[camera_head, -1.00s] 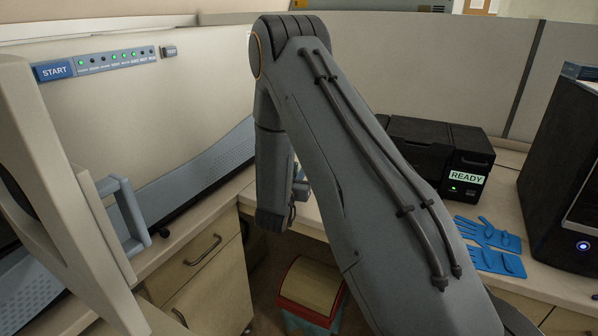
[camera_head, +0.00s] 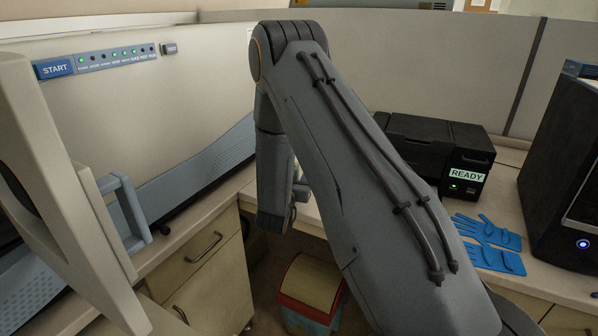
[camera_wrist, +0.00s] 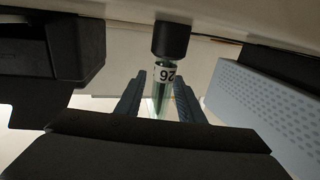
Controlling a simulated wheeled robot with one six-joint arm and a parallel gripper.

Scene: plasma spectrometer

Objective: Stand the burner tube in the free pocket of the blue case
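In the wrist view my gripper (camera_wrist: 160,78) has its two fingers apart, with a gap between them. In the head view my arm hides the gripper and the tube. The blue case and its free pocket cannot be made out in either view.
A large instrument (camera_head: 120,110) with a START button stands at the left, its open door (camera_head: 60,170) in front. A black READY box (camera_head: 440,155), blue gloves (camera_head: 490,243) and a black tower (camera_head: 565,170) stand on the right counter. A red-rimmed bin (camera_head: 310,285) is below.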

